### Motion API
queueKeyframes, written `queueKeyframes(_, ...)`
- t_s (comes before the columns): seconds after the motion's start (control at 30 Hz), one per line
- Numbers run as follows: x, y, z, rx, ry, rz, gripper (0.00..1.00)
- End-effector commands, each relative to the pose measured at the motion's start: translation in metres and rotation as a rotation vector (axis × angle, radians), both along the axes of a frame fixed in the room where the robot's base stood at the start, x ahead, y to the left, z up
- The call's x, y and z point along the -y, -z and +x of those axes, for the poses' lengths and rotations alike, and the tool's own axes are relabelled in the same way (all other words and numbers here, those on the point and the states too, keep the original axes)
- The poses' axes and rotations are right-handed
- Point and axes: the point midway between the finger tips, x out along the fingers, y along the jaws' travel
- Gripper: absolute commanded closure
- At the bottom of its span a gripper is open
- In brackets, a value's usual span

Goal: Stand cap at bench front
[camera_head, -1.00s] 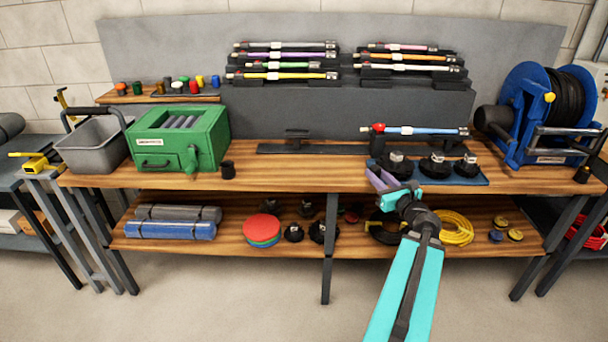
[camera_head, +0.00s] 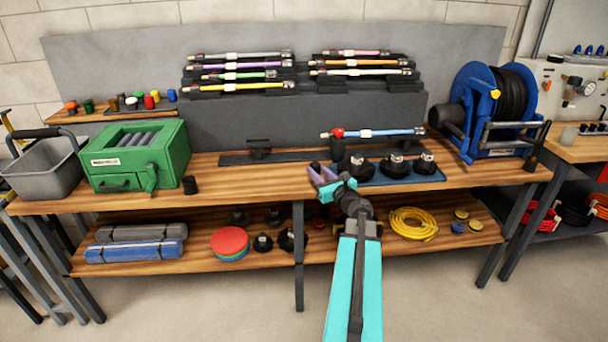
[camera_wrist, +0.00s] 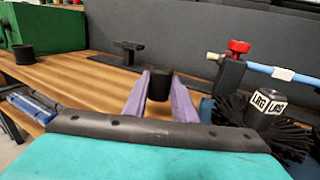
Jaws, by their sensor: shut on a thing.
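A small black cylindrical cap (camera_wrist: 160,85) sits between the purple fingers of my gripper (camera_wrist: 160,92) in the wrist view. My gripper (camera_head: 321,174) is shut on it near the front edge of the wooden bench (camera_head: 240,180), left of the black brushes. I cannot tell whether the cap touches the bench top. A second black cap (camera_head: 190,185) stands upright on the bench beside the green box. It also shows at the left in the wrist view (camera_wrist: 23,54).
Round black brushes (camera_head: 395,165) stand on a blue mat right of my gripper, under a blue rod (camera_head: 385,133) with a red knob. The green box (camera_head: 135,155) and grey bin (camera_head: 45,170) are at left. A blue hose reel (camera_head: 475,105) is at right. Bench front between second cap and gripper is clear.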

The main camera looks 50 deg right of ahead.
Motion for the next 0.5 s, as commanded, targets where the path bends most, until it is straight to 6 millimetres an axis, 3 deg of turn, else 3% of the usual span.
queueKeyframes(0.2,0.001,0.003,0.038,0.0,-0.002,0.0,1.0)
queueKeyframes(0.5,0.0,0.005,0.051,-0.001,0.0,0.0,1.0)
